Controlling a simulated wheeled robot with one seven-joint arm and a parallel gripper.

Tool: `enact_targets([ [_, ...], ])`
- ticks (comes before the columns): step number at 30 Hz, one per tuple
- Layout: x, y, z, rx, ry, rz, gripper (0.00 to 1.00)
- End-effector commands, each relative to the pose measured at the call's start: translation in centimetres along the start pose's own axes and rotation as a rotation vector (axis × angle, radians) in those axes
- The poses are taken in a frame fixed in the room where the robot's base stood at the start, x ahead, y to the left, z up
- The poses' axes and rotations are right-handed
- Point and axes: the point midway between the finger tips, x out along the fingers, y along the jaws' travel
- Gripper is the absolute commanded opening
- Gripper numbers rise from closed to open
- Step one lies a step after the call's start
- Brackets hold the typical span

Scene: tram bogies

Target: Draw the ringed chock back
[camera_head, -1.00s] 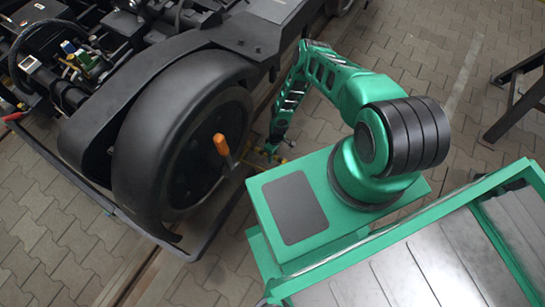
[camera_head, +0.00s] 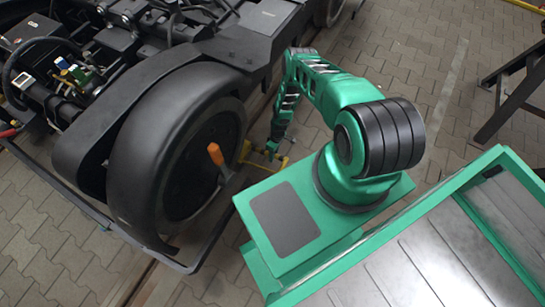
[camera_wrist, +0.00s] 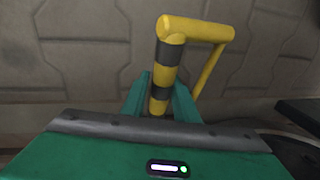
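The chock shows as a yellow tubular frame (camera_head: 247,150) on the ground beside the big black wheel, with a bar reaching toward my gripper. In the wrist view its handle (camera_wrist: 170,55) is a yellow bar with black bands, bent at the top into a second yellow leg. My gripper (camera_wrist: 160,103) has its two green fingers on either side of the banded bar, close against it. In the head view my gripper (camera_head: 273,150) is low beside the wheel, at the chock's near end. The chock's lower part is hidden in the wrist view.
The black wheel (camera_head: 190,165) of the bogie stands left of my arm, with an orange handle (camera_head: 216,155) sticking out. A dark rail frame runs along its foot. A dark metal stand (camera_head: 505,95) is at right. Bare paving (camera_head: 400,60) lies behind my arm.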

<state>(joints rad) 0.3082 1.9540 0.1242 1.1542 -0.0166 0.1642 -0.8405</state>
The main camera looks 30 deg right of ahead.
Motion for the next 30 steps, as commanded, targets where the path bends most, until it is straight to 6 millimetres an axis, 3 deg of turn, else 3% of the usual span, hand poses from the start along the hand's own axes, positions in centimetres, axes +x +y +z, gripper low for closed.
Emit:
enact_targets([
  [1, -0.3, 0.9, -0.2, 0.002, 0.003, 0.015, 0.37],
  [2, -0.3, 0.9, -0.2, 0.002, 0.004, 0.014, 0.42],
  [14, -0.7, 0.5, -0.2, 0.001, 0.003, 0.008, 0.42],
  [30, -8.6, 0.6, -0.3, 0.001, 0.001, 0.009, 0.42],
])
